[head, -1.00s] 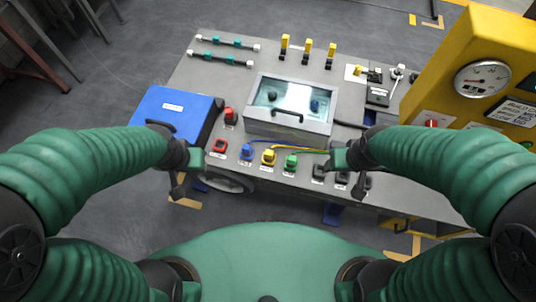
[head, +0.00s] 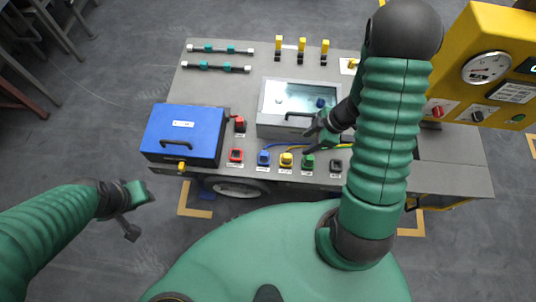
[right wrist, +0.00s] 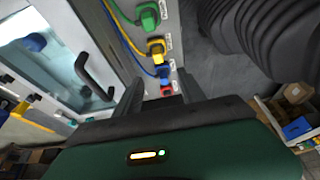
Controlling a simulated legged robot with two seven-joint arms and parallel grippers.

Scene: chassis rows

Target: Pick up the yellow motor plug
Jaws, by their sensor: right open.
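The yellow motor plug (head: 286,159) sits in the front row of the grey chassis, between the blue plug (head: 264,158) and the green plug (head: 308,161). In the right wrist view the yellow plug (right wrist: 156,47) shows beyond the fingers, with a cable at it. My right gripper (head: 309,140) is open and empty, pointing left above the chassis near the green and yellow plugs. In the right wrist view its fingers (right wrist: 160,78) are apart; the yellow plug appears just above the gap. My left gripper (head: 136,212) hangs left of the chassis, away from the plugs; its jaw opening is unclear.
A glass-lidded box (head: 298,103) with a handle stands just behind the plug row. A blue case (head: 184,134) is at left, with red plugs (head: 236,155) beside it. A yellow gauge panel (head: 485,60) rises at right.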

